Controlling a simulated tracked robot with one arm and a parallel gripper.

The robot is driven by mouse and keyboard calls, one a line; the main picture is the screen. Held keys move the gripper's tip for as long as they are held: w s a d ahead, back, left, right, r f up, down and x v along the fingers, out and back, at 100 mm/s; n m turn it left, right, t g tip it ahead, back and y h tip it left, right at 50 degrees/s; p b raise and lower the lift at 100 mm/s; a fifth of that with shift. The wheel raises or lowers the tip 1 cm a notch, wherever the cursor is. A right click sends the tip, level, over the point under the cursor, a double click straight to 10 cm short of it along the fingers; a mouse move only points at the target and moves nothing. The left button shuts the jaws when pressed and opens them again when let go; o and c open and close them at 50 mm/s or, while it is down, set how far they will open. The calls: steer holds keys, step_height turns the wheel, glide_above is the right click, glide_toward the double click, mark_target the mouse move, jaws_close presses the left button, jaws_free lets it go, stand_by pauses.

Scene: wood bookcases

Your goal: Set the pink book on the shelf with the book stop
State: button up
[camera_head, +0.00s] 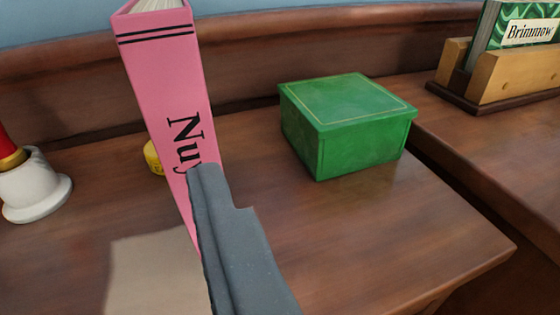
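The pink book (160,75) stands upright with a slight tilt at left, its spine facing me with two black bands and dark lettering. Its pages show at the top. One dark grey finger of my gripper (220,190) overlaps the lower right of the spine and hides part of the lettering. The other finger is not visible, so the grip on the book is unclear. A wooden holder (505,78), possibly the book stop, stands on the surface at upper right, with a green patterned book (505,25) labelled "Brinmow" in it.
A green lidded box (345,120) sits right of the book on the brown wooden top (420,225). A white holder with a red object (35,190) stands at far left. A small yellow object (152,157) is partly behind the book. Wood is bare in front of the box.

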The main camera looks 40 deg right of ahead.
mark_target(165, 123)
steer(key=shift+t+h, duration=0.3)
steer(key=shift+h, duration=0.3)
steer(key=w+d+p, duration=0.1)
steer(key=w+p, duration=0.1)
steer(key=w+d+p, duration=0.1)
steer(key=w+d, duration=0.1)
steer(key=w+d+f+p, duration=0.1)
steer(key=w+p, duration=0.1)
steer(key=w, duration=0.1)
steer(key=shift+d+p, duration=0.2)
steer(key=shift+p, duration=0.15)
steer(key=x, duration=0.2)
steer(key=p+x, duration=0.1)
steer(key=x, duration=0.1)
steer(key=shift+s+d+r+p, duration=0.1)
steer(key=shift+d+p, duration=0.2)
steer(key=shift+d, duration=0.1)
steer(key=shift+w+d, duration=0.15)
steer(key=shift+w, duration=0.45)
jaws_close()
